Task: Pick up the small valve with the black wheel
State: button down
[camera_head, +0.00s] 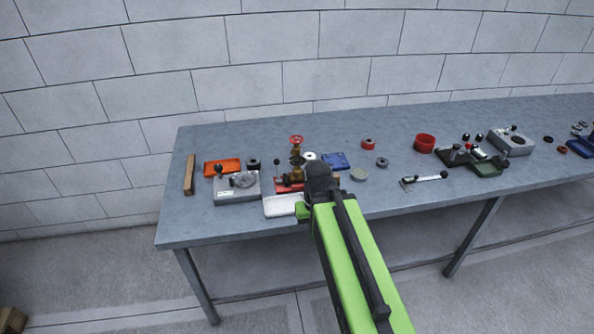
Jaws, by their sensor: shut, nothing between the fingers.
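My arm reaches up from the bottom right, and its dark end, my gripper (318,172), is over the front part of the table, left of its middle. It is shut and empty. A brass valve with a red wheel (296,158) stands upright just behind and left of it, on a red base (287,187). A small dark knob on a stem (277,164) shows just left of the brass valve. I cannot tell whether this is the small valve with the black wheel. My gripper and arm hide part of the table there.
A grey fixture (237,187), an orange tray (222,167) and a wooden block (189,174) are left on the grey table (400,120). A white tray (284,205) lies at the front. A block wall stands behind.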

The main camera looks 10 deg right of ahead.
aim_at(297, 177)
jog(key=u, duration=2.75)
jog(key=k, duration=0.85)
jog(key=z, duration=1)
jog(key=i, duration=1.05)
jog(key=u, duration=0.1)
